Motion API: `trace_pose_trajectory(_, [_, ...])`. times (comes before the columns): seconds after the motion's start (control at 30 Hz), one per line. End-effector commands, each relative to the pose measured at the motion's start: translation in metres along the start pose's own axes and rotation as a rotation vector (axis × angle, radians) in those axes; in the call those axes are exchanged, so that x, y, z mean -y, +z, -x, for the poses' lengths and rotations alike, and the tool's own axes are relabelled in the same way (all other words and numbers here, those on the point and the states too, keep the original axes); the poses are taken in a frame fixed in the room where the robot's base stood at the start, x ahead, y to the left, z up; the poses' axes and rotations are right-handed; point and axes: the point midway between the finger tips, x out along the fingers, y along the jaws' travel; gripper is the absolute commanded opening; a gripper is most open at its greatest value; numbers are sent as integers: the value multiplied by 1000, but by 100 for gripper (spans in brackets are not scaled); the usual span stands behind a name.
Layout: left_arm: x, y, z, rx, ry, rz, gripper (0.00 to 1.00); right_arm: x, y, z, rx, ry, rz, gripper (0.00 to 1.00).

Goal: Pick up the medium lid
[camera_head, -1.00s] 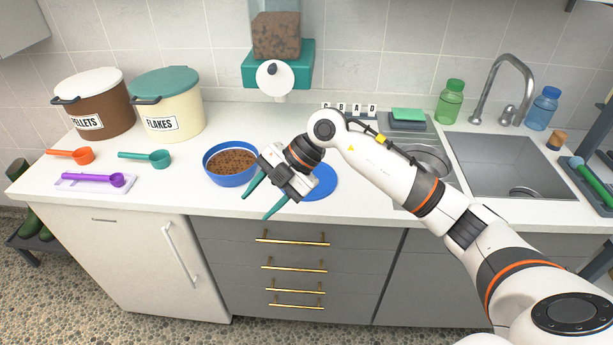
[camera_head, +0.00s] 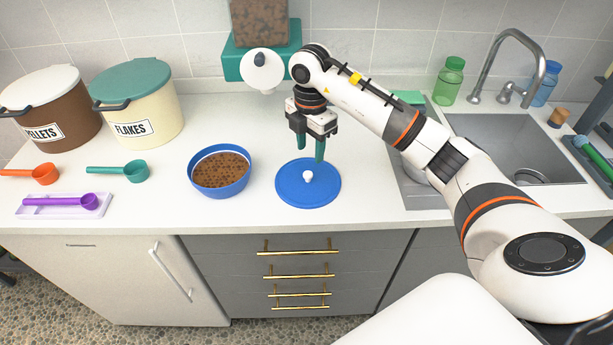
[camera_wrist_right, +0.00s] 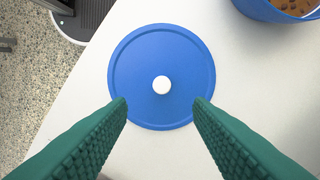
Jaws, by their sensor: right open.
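The medium lid, a round blue disc with a white knob, shows in the head view (camera_head: 290,193) lying flat on the counter, right of the blue bowl of kibble (camera_head: 221,190). In the right wrist view the lid (camera_wrist_right: 140,60) lies ahead of the fingertips, its white knob (camera_wrist_right: 162,85) near the middle. My right gripper (camera_head: 311,157) points down above and just behind the lid. Its green fingers are open and empty, and also frame the lower part of the wrist view (camera_wrist_right: 160,104). My left gripper is not in view.
Scoops in orange (camera_head: 42,173), teal (camera_head: 132,171) and purple (camera_head: 86,201) lie at left, before the pellets bin (camera_head: 60,105) and flakes bin (camera_head: 150,105). A teal dispenser (camera_head: 240,66) stands behind. The sink (camera_head: 500,140) is at right.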

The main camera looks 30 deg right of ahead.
Motion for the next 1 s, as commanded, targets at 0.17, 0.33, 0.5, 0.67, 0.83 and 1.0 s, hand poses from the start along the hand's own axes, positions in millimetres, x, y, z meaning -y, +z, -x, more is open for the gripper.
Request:
trace_pose_trajectory(0.17, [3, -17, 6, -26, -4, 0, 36, 0, 1, -18, 2, 0, 2, 47])
trace_pose_trajectory(0.33, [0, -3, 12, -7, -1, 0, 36, -1, 3, -32, 3, 3, 2, 47])
trace_pose_trajectory(0.5, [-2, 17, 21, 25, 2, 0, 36, -2, 6, -59, 3, 3, 2, 47])
trace_pose_trajectory(0.67, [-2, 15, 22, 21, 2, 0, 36, -1, 6, -72, 2, -1, 3, 47])
trace_pose_trajectory(0.83, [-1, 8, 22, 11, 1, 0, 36, -1, 5, -73, 2, -2, 3, 47])
trace_pose_trajectory(1.0, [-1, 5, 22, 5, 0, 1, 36, -1, 5, -73, 2, -2, 3, 27])
